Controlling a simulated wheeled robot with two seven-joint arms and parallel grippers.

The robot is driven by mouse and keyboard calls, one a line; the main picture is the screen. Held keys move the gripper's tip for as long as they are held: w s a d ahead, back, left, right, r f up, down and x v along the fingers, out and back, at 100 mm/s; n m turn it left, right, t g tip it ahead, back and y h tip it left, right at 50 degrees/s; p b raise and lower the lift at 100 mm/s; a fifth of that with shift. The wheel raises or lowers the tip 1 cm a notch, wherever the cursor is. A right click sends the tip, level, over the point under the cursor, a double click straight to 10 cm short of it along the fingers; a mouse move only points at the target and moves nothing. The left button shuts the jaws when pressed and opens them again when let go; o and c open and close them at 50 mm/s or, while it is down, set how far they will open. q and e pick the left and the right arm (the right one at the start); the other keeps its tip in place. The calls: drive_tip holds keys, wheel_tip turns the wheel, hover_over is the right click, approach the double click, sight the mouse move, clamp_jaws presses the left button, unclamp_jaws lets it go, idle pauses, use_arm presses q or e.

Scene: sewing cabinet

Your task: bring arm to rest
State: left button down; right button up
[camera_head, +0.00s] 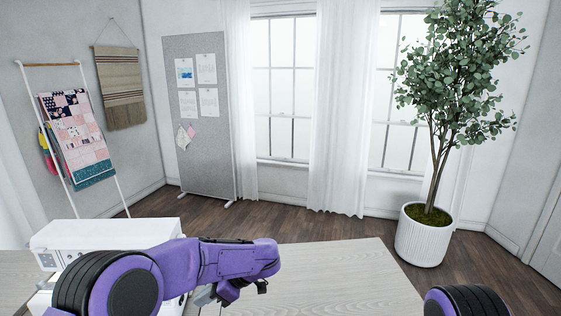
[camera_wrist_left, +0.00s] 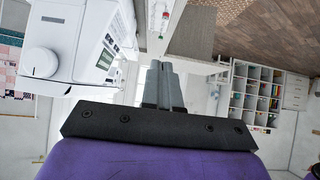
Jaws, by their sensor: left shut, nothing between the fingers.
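My left arm, purple and black, reaches in from the left across the front of the head view and bends over the table. My left gripper (camera_head: 205,296) is low in that view, partly hidden by the arm. In the left wrist view its two grey fingers (camera_wrist_left: 163,84) are together with nothing between them. Only a black and purple part of my right arm shows at the bottom right of the head view; its gripper is out of view.
A white sewing machine (camera_head: 105,235) stands at the left, partly behind my left arm; it also shows in the left wrist view (camera_wrist_left: 78,42). The pale wooden table top (camera_head: 340,275) is clear to the right. A potted tree (camera_head: 423,238) stands beyond it.

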use_arm(q)
drive_tip(key=s+a+f+m+t+y, duration=0.1)
drive_tip(key=s+a+f+m+t, duration=0.3)
drive_tip(key=a+f, duration=0.3)
drive_tip(key=s+a+f+m+t, duration=0.3)
drive_tip(key=s+a+f, duration=0.15)
drive_tip(key=f, duration=0.35)
drive_tip(key=s+f+m+g+h, duration=0.2)
drive_tip(key=s+f+h, duration=0.25)
drive_tip(key=s, duration=0.85)
drive_tip(key=s+f+m+g+h, duration=0.1)
drive_tip(key=s+f+m+h, duration=0.3)
drive_tip(key=s, duration=0.9)
wheel_tip(320, 180, down, 11)
drive_tip(key=s+n+b, duration=0.1)
drive_tip(key=b, duration=0.9)
drive_tip(key=shift+f+y, duration=0.15)
drive_tip(key=shift+y, duration=0.3)
